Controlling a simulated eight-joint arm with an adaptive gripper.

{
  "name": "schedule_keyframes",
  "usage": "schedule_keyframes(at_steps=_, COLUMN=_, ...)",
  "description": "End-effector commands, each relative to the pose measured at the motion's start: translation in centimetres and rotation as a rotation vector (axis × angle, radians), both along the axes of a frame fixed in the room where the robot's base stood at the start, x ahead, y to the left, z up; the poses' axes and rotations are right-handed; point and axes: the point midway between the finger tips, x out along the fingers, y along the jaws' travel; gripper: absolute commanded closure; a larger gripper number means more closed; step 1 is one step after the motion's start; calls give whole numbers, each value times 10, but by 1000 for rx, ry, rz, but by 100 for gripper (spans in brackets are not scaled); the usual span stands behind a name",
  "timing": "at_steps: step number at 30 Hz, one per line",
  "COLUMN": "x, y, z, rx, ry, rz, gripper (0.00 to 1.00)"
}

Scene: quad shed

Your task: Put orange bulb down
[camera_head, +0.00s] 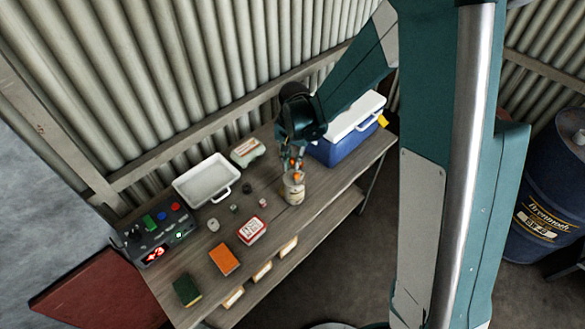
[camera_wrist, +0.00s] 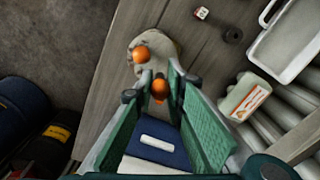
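One orange bulb (camera_wrist: 160,89) sits between the fingertips of my gripper (camera_wrist: 160,82) in the wrist view, and the fingers appear closed on it. Whether the held bulb touches the jar is unclear.
A blue cooler with a white lid (camera_head: 345,137) stands close right of my gripper on the bench (camera_head: 285,222).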

Motion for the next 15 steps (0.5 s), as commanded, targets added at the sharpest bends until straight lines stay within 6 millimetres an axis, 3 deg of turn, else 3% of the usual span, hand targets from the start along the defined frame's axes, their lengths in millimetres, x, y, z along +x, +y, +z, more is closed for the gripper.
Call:
schedule_keyframes(at_steps=9, x=0, y=0, z=-28, rx=0, ry=0, rz=0, gripper=91)
schedule_keyframes(at_steps=15, x=0, y=0, z=-35, rx=0, ry=0, rz=0, gripper=91)
